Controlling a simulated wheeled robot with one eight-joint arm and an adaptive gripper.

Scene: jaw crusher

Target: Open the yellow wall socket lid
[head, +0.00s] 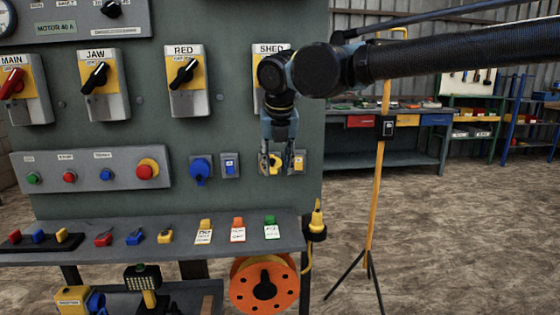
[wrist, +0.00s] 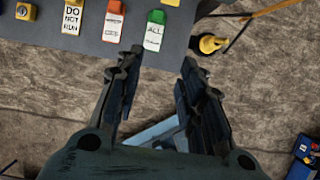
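The yellow wall socket (head: 264,164) is on the grey-green panel, low on its right side. My gripper (head: 278,170) hangs fingers-down in front of it and covers part of it. I cannot tell whether the fingers touch the lid, or how the lid stands. In the wrist view my gripper (wrist: 160,62) has its two fingers spread apart. Only the shelf edge and floor show between them; the socket does not show in that view.
A yellow switch (head: 300,161) is just right of the socket, and a blue socket (head: 200,170) is to its left. A shelf (head: 150,245) with tags and padlocks juts out below. A yellow stand (head: 377,190) is farther right.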

